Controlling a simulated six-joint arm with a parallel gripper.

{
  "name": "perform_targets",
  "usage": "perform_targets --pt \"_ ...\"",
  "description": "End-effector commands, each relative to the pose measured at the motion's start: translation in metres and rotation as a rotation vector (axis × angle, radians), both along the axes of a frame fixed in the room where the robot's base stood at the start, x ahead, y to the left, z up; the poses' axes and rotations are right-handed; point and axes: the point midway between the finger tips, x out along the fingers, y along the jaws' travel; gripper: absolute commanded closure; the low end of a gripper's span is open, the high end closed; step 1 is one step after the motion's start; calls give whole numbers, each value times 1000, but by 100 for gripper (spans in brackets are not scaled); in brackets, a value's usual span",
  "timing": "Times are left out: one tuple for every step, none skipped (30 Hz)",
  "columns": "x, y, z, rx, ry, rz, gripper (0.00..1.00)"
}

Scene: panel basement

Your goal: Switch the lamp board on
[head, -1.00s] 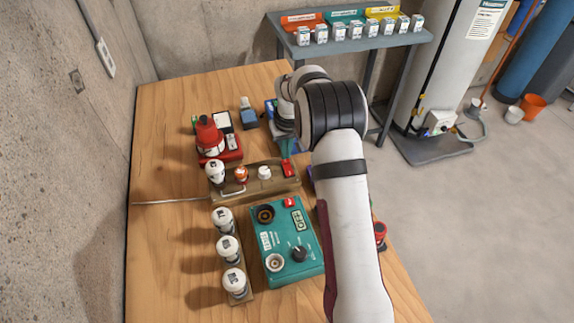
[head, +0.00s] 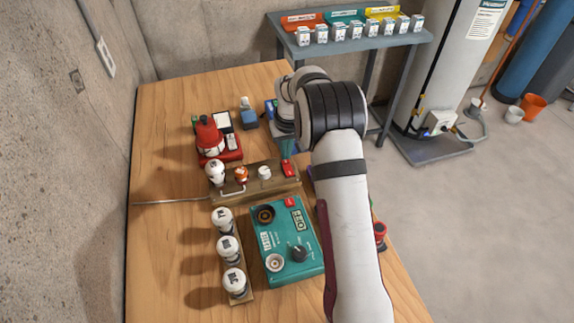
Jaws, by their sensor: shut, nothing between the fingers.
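The lamp board (head: 258,189) is a long brown block across the middle of the table. It carries a white bulb (head: 215,172), an orange-and-white bulb or knob (head: 241,174) and a white round fitting (head: 264,172). A red switch (head: 289,169) sits at its right end. My gripper (head: 288,156) is shut and empty, pointing down with its teal fingers at the far end of the red switch. I cannot tell whether they touch it. The arm partly hides the area to the right. No clear glow shows on the board.
A teal tester box (head: 287,243) and a rack of white bulbs (head: 229,249) stand nearer. A red device (head: 211,141) and a small blue item (head: 248,118) stand farther back. A thin rod (head: 172,202) lies left of the board. The table's front left is clear.

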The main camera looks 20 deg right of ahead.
Motion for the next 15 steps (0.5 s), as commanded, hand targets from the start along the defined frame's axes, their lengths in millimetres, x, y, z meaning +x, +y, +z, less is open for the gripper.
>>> perform_targets --pt "0 0 -1 0 1 0 100" --pt "0 0 -1 0 1 0 100" --pt "0 0 -2 0 1 0 100" --pt "0 0 -2 0 1 0 100" --pt "0 0 -3 0 0 0 100" --pt "0 0 -3 0 0 0 100" --pt "0 0 -4 0 0 0 100" --pt "0 0 -4 0 0 0 100" --pt "0 0 -5 0 0 0 100" --pt "0 0 -5 0 0 0 100" --pt "0 0 -6 0 0 0 100" --pt "0 0 -6 0 0 0 100" --pt "0 0 -7 0 0 0 100" --pt "0 0 -7 0 0 0 100" --pt "0 0 -8 0 0 0 100"
